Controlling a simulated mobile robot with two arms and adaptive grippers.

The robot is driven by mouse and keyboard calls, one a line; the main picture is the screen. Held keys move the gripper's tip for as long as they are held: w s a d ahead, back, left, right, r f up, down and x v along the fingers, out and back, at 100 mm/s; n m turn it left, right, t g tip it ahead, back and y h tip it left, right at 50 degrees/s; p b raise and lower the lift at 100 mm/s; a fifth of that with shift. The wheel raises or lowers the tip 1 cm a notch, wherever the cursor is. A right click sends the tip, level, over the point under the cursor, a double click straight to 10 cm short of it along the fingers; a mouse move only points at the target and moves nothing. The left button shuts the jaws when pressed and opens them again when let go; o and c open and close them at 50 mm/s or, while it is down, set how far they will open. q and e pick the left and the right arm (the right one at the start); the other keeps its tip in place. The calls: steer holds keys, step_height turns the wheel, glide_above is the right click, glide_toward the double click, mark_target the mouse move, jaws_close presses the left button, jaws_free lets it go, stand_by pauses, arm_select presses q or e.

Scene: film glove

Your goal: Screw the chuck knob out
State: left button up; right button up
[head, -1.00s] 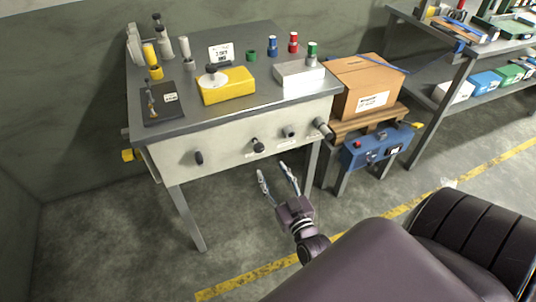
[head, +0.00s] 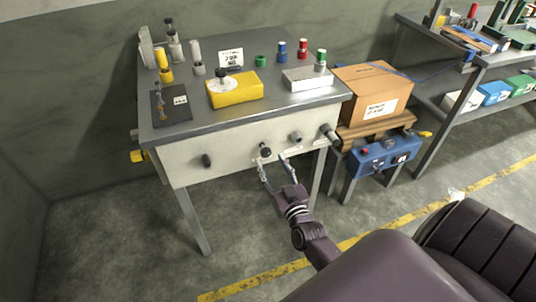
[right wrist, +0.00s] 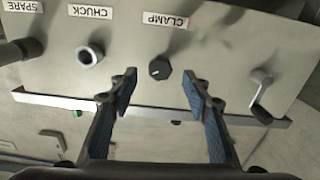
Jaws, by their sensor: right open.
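The chuck knob (right wrist: 90,55) sticks out of the grey front panel, beside the upside-down CHUCK label (right wrist: 90,12) in the right wrist view. It has a pale round face with a dark ring. In the head view it is the grey knob (head: 296,137), second from the right. My right gripper (head: 272,163) is open and empty in front of the panel. In the right wrist view its fingertips (right wrist: 159,82) point at the black clamp knob (right wrist: 159,68), with the chuck knob to their left. The gripper appears apart from both knobs. My left gripper is not in view.
A spare knob (right wrist: 32,47) and a crank-like handle (right wrist: 262,96) flank these knobs. The bench top (head: 240,110) carries a yellow block (head: 240,92) and a white box (head: 303,82). A cardboard box (head: 365,88) stands to the right.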

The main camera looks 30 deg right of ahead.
mark_target(267, 154)
steer(key=shift+x, duration=2.55)
steer(key=c, duration=1.2)
